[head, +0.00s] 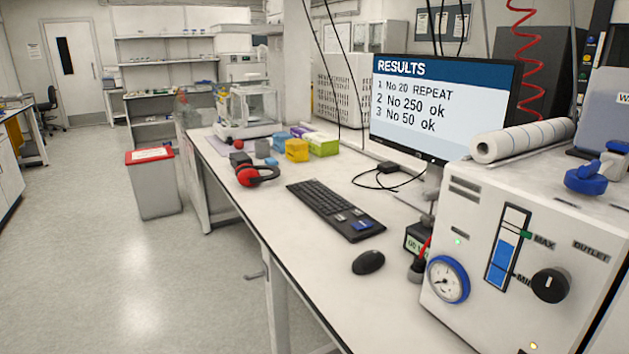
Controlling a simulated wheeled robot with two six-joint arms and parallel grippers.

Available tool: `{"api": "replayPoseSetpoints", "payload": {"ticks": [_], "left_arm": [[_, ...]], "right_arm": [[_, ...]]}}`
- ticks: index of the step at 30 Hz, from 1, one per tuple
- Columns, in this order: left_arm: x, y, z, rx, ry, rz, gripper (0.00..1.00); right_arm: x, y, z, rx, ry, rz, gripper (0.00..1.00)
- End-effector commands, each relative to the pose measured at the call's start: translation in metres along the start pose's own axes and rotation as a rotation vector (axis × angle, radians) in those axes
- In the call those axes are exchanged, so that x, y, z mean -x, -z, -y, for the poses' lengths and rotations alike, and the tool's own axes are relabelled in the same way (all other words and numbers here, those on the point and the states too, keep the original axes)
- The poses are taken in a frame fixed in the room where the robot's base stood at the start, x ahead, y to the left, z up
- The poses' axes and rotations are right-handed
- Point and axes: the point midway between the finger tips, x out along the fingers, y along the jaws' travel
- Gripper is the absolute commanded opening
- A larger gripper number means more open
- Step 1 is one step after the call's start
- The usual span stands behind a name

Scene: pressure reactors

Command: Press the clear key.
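A black keyboard (322,199) lies on the white bench, left of the monitor. At its near right end is a small group of larger keys, some pale and some blue; a blue key (362,225) sits near the edge. The lettering on these keys is too small to read, so I cannot tell which is the clear key. The monitor (440,105) shows "RESULTS" with lines "No 20 REPEAT", "No 250 ok" and "No 50 ok". Neither of my grippers shows in the head view.
A black mouse (368,262) lies in front of the keyboard. Red ear defenders (257,175) and coloured boxes (297,149) sit beyond it. A white unit with a gauge (448,279) stands at right. Floor left of the bench is clear near a red-lidded bin (153,184).

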Motion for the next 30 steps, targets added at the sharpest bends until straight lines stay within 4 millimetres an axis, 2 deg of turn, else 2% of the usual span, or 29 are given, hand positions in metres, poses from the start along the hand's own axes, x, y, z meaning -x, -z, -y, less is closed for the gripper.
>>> {"api": "replayPoseSetpoints", "payload": {"ticks": [1, 5, 6, 30], "left_arm": [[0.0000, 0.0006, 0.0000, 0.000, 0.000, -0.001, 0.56], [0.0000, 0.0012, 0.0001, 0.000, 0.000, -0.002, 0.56], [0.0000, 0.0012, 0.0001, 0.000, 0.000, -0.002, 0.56], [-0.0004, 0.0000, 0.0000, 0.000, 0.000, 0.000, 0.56]], "right_arm": [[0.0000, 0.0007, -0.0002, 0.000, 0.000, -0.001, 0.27], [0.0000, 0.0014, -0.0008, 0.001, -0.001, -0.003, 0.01], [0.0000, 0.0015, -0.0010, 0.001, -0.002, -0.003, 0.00], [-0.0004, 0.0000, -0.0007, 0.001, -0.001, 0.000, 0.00]]}}
